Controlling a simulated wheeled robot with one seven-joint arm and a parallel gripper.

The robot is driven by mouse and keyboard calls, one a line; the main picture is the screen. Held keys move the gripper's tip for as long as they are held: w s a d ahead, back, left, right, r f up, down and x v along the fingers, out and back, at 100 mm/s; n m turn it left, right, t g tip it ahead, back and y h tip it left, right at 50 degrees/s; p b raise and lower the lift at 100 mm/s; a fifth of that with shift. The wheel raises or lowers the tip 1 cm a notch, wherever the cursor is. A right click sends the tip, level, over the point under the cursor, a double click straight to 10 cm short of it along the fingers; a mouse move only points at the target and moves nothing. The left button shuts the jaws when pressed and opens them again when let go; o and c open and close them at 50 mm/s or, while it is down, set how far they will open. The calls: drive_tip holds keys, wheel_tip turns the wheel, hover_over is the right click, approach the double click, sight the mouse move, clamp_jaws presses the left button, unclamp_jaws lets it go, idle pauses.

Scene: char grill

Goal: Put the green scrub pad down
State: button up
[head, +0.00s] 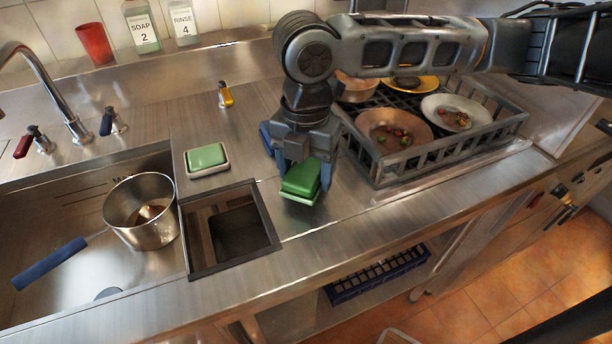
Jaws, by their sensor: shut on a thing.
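My gripper (304,167) points down over the steel counter, in the middle of the head view. It is shut on a green scrub pad (301,179) with a pale underside. The pad is between the square opening and the dish rack; I cannot tell whether it touches the counter. A second green pad (206,156) lies in a small pale tray (208,171) to the left, behind the opening. Something blue (266,138) is partly hidden behind my gripper.
A square opening (277,233) is cut in the counter. A steel pot (118,222) stands in the sink at left. A grey dish rack (424,160) with soiled plates is at right. A small yellow-and-black item (225,95) and soap and rinse bottles (142,30) are behind.

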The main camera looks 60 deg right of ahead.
sight(307, 169)
drive_tip(key=shift+f, duration=1.15)
drive_tip(key=shift+f, duration=0.25)
drive_tip(key=o, duration=1.1)
drive_tip(key=shift+r, duration=0.1)
wheel_tip(307, 169, up, 12)
drive_tip(key=shift+r, duration=0.15)
